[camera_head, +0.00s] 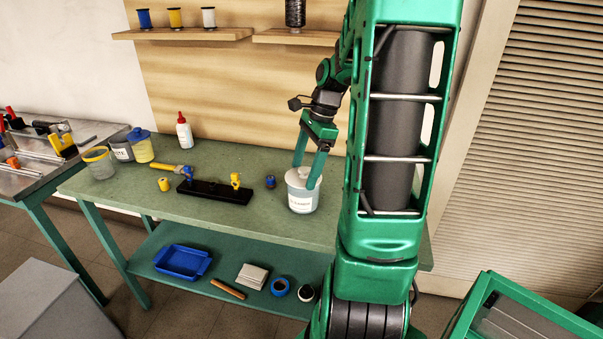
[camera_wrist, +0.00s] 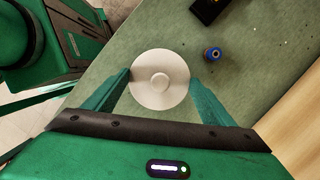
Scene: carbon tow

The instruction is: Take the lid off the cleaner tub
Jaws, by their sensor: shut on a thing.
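The cleaner tub (camera_head: 302,200) is a white, labelled tub standing upright on the green workbench, toward its right end. My gripper (camera_head: 307,171) reaches down over the tub with a green finger on each side of the lid. In the wrist view, my gripper (camera_wrist: 160,88) is shut on the lid, its fingers against opposite sides of the rim. The tub's body is hidden under the lid in that view.
A small blue spool (camera_head: 270,181) stands just left of the tub. A black block with clamps (camera_head: 214,192) lies further left, and a red-capped bottle (camera_head: 184,131) stands behind. Jars crowd the bench's left end. The bench top (camera_head: 262,213) in front is clear.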

